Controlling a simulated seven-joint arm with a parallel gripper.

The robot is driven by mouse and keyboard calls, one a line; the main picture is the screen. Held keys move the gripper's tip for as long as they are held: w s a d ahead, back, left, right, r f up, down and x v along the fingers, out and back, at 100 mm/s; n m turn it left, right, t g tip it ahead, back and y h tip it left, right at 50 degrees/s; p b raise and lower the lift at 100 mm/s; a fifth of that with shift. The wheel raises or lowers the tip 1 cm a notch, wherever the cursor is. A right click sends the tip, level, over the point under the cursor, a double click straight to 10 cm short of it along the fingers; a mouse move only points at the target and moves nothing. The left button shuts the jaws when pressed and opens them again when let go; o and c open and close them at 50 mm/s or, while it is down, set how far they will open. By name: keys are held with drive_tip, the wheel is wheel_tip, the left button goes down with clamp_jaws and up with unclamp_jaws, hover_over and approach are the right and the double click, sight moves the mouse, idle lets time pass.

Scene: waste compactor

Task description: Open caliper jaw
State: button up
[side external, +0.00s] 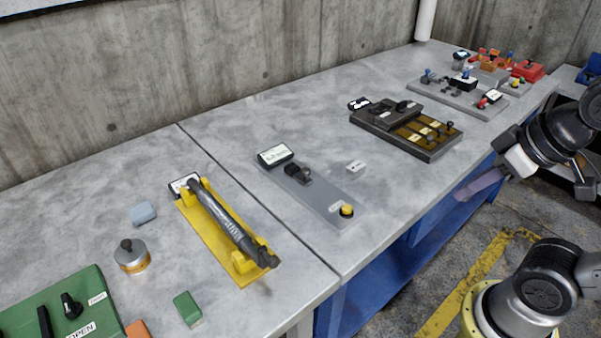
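I cannot tell for certain which device is the caliper. A grey plate (318,192) lies flat near the middle of the bench, with a small dark block (297,172) on it, a screen-like label at its far end and a yellow knob (346,210) at its near end. A small light block (356,167) lies beside the plate. My gripper (478,185) shows as a purplish, flat end at the right, past the bench's front edge and well apart from the plate. Its fingers are not clearly separated, so its opening is unclear. Nothing is visibly held.
A yellow stand (215,241) with a dark cylinder is on the left. A green box (65,308), a round metal pot (131,256) and small blocks lie further left. A dark panel with knobs (408,132) and several other devices fill the far right. Bare bench surrounds the grey plate.

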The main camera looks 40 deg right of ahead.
drive_tip(key=shift+o, duration=1.2)
drive_tip(key=shift+s+f, duration=0.1)
drive_tip(key=o, duration=0.5)
drive_tip(key=r+n, duration=0.1)
drive_tip(key=w+r+n, duration=0.1)
drive_tip(key=r, duration=0.1)
drive_tip(key=shift+r, duration=0.25)
drive_tip(key=w+r+n, duration=0.2)
drive_tip(key=w+r, duration=0.4)
drive_tip(key=w+r+n+g, duration=0.2)
drive_tip(key=w+r+n, duration=0.15)
drive_tip(key=w, duration=0.85)
drive_tip(key=n+g, duration=0.2)
drive_tip(key=g, duration=0.2)
hover_over(306, 169)
wheel_tip(306, 169, down, 14)
drive_tip(key=shift+m, duration=0.25)
wheel_tip(306, 169, down, 14)
drive_tip(key=shift+f, duration=0.2)
